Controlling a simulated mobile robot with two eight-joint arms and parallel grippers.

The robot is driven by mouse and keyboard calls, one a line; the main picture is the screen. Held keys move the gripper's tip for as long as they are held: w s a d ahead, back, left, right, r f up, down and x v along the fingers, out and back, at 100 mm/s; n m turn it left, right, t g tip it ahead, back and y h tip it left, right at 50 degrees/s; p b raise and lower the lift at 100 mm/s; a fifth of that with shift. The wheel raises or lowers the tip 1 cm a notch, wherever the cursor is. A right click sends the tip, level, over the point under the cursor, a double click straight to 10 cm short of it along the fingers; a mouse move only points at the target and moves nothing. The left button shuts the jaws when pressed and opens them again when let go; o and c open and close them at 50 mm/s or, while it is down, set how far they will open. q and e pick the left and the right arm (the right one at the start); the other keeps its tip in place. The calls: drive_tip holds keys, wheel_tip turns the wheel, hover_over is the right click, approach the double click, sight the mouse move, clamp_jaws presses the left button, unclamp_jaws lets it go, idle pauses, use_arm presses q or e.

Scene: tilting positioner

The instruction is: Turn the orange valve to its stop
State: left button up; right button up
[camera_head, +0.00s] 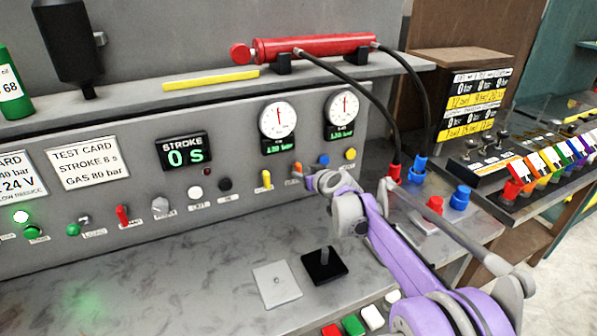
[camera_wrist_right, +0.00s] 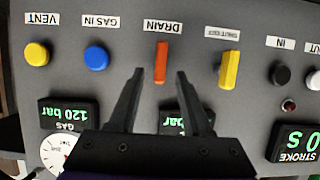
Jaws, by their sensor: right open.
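In the right wrist view, which shows the panel upside down, the orange valve (camera_wrist_right: 161,62) stands in line with the label's panel edge. My right gripper (camera_wrist_right: 160,76) is open, its two dark fingers apart with the valve between and just beyond their tips. No finger visibly touches it. In the head view the orange valve (camera_head: 297,170) is small and partly hidden by my right gripper (camera_head: 310,180), which is at the panel. My left gripper is not in view.
A yellow lever (camera_wrist_right: 229,70) sits close beside the valve, and a blue knob (camera_wrist_right: 96,58) is on its other side. Gauges (camera_head: 277,120) are above. A black block with a peg (camera_head: 324,265) and a grey plate (camera_head: 277,285) lie on the bench below.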

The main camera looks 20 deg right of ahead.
sight(300, 171)
drive_tip(key=shift+x, duration=2.6)
clamp_jaws()
